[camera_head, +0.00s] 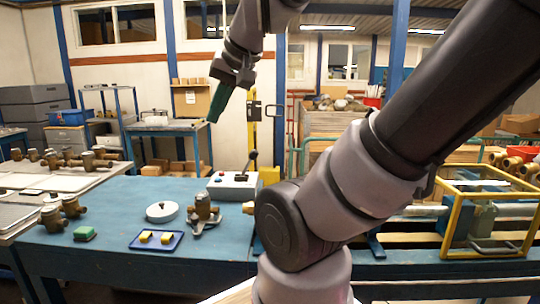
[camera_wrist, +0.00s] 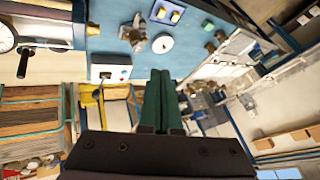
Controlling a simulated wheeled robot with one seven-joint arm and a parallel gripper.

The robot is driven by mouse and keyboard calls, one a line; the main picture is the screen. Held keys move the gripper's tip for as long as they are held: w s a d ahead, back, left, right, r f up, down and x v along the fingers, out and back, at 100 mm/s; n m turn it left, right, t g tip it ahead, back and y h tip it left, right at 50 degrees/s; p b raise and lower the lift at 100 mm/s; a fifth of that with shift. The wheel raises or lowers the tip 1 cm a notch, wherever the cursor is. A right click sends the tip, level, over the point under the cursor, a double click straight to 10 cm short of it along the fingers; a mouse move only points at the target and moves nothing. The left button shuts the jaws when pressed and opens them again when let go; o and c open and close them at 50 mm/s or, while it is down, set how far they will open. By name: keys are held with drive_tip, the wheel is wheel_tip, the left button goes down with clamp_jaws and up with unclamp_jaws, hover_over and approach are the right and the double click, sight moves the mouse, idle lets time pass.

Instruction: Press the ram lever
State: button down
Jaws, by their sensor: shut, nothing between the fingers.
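A lever with a black knob (camera_head: 252,156) stands upright at the grey control box (camera_head: 234,186) on the blue bench; I cannot tell for sure that it is the ram lever. Another black handle (camera_wrist: 23,66) shows at the far left there, near a round dial (camera_wrist: 5,38). My gripper (camera_head: 214,119), with green fingers, is shut and empty. It hangs in the air above the bench, apart from the levers.
The blue bench (camera_head: 110,258) holds a brass meter (camera_head: 203,208), a white disc (camera_head: 162,212), a blue tray (camera_head: 157,249) with yellow blocks and a green block (camera_head: 85,233). A yellow frame (camera_head: 447,215) stands at right.

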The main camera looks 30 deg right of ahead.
drive_tip(key=shift+w, duration=0.2)
drive_tip(key=w+d+f+m+g+y, duration=0.1)
drive_tip(key=w+d+f+m+g, duration=0.1)
drive_tip(key=w+d+m, duration=0.55)
drive_tip(key=w+d+f+m+g+y, duration=0.1)
drive_tip(key=w+d+f+m+y, duration=0.2)
drive_tip(key=w+d, duration=0.65)
drive_tip(key=w+d+f+m+t+y, duration=0.1)
drive_tip(key=d+f+m, duration=0.5)
drive_tip(key=d, duration=0.6)
drive_tip(key=w+d+f+m+t+y, duration=0.1)
drive_tip(key=w+d+f+m+t, duration=0.2)
drive_tip(key=d+f, duration=0.6)
drive_tip(key=w+d+m, duration=0.2)
drive_tip(key=d+m, duration=0.1)
drive_tip(key=d, duration=0.1)
drive_tip(key=shift+d+f+m+y, duration=0.2)
drive_tip(key=shift+d+m+y, duration=0.05)
drive_tip(key=shift+m+y, duration=0.1)
